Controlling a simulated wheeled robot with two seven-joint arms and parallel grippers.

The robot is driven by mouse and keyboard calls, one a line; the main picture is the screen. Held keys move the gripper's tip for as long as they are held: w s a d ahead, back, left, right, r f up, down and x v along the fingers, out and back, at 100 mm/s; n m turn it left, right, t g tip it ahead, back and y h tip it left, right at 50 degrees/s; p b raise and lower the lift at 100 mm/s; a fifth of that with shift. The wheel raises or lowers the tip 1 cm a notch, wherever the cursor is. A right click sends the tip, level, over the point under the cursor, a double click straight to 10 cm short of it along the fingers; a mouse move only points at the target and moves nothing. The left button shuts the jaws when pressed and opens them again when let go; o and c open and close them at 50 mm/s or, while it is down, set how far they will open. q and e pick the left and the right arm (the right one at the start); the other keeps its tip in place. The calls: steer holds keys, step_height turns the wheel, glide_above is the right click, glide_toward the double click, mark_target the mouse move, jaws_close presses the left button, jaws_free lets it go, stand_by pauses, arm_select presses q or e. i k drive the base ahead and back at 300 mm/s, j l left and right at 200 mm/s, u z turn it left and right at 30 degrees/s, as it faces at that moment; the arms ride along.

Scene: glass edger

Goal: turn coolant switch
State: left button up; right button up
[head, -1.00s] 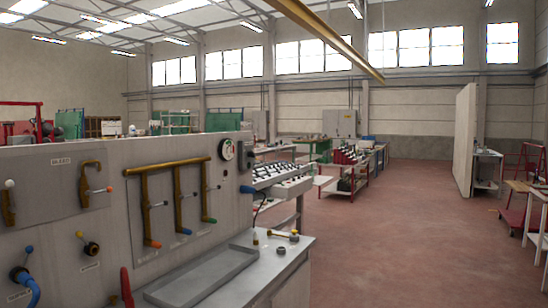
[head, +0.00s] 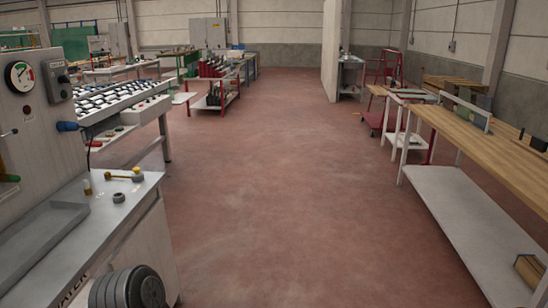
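The glass edger's grey upright panel (head: 35,125) stands at the left edge of the head view. It carries a round pressure gauge (head: 19,76) and a dark grey control box (head: 58,83) with a small label and a knob or button on its face. A blue connector (head: 68,126) sticks out below the box. I cannot tell which of these controls is the coolant switch, and no coolant label is readable. Neither of my grippers is in view.
A metal worktop (head: 75,225) with a shallow tray (head: 38,233) and small fittings (head: 125,176) lies below the panel. A ribbed grey cylinder (head: 128,288) is at bottom left. The roller conveyor (head: 110,106) extends behind. Red floor (head: 280,190) is clear; a wooden-topped bench (head: 475,150) stands right.

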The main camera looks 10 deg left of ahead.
mark_target(63, 79)
steer(key=i, duration=3.95)
steer(key=u, duration=3.65)
